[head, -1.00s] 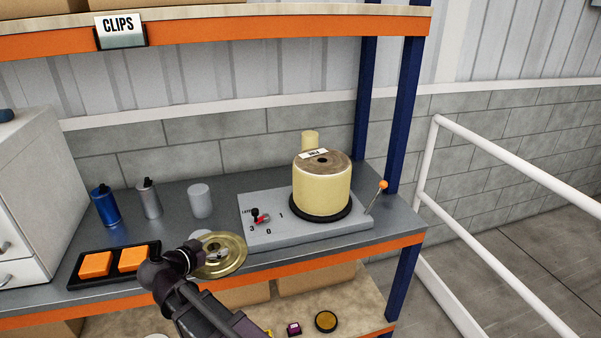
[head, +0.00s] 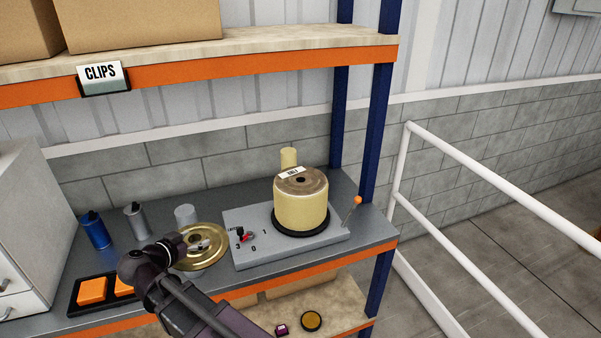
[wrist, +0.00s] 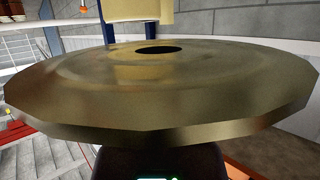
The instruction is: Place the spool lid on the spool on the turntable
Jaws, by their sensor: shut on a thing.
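The spool lid is a brass-coloured disc (head: 214,258) with a central hole. My gripper (head: 196,245) is shut on it and holds it over the front part of the bench, left of the grey turntable base. The lid (wrist: 160,90) fills most of the wrist view and hides the fingertips there. The cream spool (head: 300,208) stands upright on the dark turntable (head: 301,232), to the right of the lid and apart from it. Its brown top has a centre hole and a white label.
A lever with an orange knob (head: 357,200) rises right of the spool. The base has a red-and-black switch (head: 245,235). Blue (head: 95,231) and grey (head: 137,221) bottles, a grey cylinder (head: 185,214) and a black tray with orange blocks (head: 92,290) are at left. A shelf (head: 200,70) hangs above.

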